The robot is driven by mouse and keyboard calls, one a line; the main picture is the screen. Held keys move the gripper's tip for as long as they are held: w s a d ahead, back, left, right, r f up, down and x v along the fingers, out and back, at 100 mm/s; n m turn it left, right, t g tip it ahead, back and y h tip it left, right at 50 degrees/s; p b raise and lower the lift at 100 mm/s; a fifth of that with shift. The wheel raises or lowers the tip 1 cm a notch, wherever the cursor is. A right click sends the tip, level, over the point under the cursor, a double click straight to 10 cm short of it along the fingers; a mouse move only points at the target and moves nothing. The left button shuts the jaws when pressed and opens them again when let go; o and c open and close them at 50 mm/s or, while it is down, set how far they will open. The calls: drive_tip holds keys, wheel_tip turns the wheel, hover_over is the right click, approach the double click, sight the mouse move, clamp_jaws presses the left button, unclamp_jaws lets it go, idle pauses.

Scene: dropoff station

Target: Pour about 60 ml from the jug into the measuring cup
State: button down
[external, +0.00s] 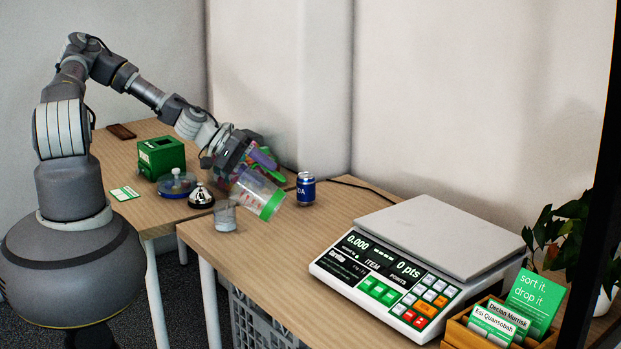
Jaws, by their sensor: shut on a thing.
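The clear jug (248,191) has red markings and a green band at its lower right end. It is strongly tilted above the table, with the green end low and to the right. My gripper (240,160) is shut on the jug at its upper part; the exact grip is partly hidden. The small clear measuring cup (226,219) stands upright on the table, below and left of the jug's green end. Something pale shows low in the cup, but I cannot tell its level. I see no clear stream between them.
A silver bell (201,195), a blue round dish (177,184) and a green box (161,156) stand left of the cup. A blue soda can (306,188) stands right of the jug. A large scale (421,260) fills the table's right. Bare wood lies between cup and scale.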

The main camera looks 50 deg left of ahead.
sight(279, 175)
drive_tip(key=shift+w+d+r+g+y+p, duration=0.3)
drive_tip(key=shift+d+g+y+p, duration=0.15)
drive_tip(key=shift+p, duration=0.4)
drive_tip(key=shift+w+d+f+g+y+p, duration=0.45)
drive_tip(key=shift+d+f+g+y+p, duration=0.15)
drive_tip(key=shift+y+p, duration=0.2)
drive_tip(key=shift+w+f+y, duration=0.1)
drive_tip(key=shift+f+y, duration=0.25)
drive_tip(key=shift+f, duration=0.25)
drive_tip(key=shift+w+d+f+g+y, duration=0.35)
drive_tip(key=shift+d+f+y, duration=0.05)
drive_tip(key=shift+d+f, duration=0.1)
drive_tip(key=shift+d, duration=0.15)
drive_tip(key=shift+w+d+g+y, duration=0.4)
drive_tip(key=shift+w+d+y, duration=0.1)
drive_tip(key=shift+d, duration=0.15)
drive_tip(key=w+d+f+g+y+p, duration=0.1)
drive_tip(key=w+d+f+g+y, duration=0.1)
drive_tip(key=d+f+g+y, duration=0.1)
drive_tip(key=shift+w+d+f+m+y+p, duration=0.3)
drive_tip(key=shift+w+d+f+y+p, duration=0.1)
drive_tip(key=shift+d+f+y, duration=0.35)
